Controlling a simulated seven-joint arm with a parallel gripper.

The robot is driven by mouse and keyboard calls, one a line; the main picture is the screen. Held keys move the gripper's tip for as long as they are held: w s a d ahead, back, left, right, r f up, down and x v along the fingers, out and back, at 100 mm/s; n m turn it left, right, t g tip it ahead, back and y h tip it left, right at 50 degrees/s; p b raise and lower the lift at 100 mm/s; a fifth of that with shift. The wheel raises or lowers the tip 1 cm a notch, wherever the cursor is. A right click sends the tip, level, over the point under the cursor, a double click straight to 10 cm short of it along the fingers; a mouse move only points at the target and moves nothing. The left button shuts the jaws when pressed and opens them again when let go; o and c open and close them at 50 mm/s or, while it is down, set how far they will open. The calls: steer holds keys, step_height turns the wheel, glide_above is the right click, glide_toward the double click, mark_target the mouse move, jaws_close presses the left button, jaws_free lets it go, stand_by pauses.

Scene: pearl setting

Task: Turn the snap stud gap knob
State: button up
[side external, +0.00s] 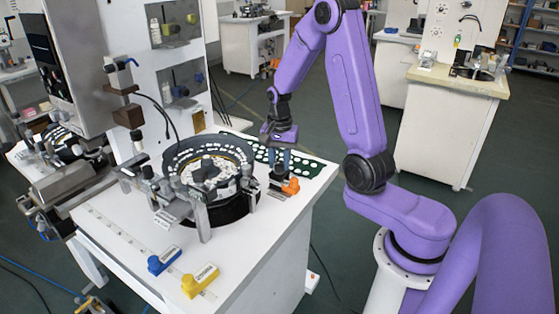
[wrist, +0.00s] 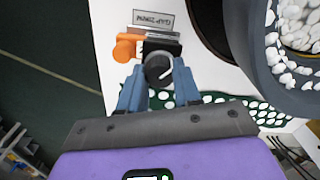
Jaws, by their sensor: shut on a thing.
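The gap knob (wrist: 158,68) is a dark round knob with a white line on its top face, seen in the wrist view. In the side view my gripper (side external: 279,168) points down at the knob's block, beside the orange part (side external: 290,185). The knob itself is mostly hidden there by the fingers.
A round bowl feeder (side external: 208,165) with white pieces stands left of my gripper on the white table (side external: 130,235). Blue (side external: 164,260) and yellow (side external: 200,280) blocks sit at the front.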

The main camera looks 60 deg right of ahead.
mark_target(279, 163)
steer(key=shift+w+r, duration=0.1)
steer(key=o, duration=1.1)
steer(key=shift+c, duration=0.2)
step_height(279, 163, up, 17)
steer(key=shift+r, duration=0.15)
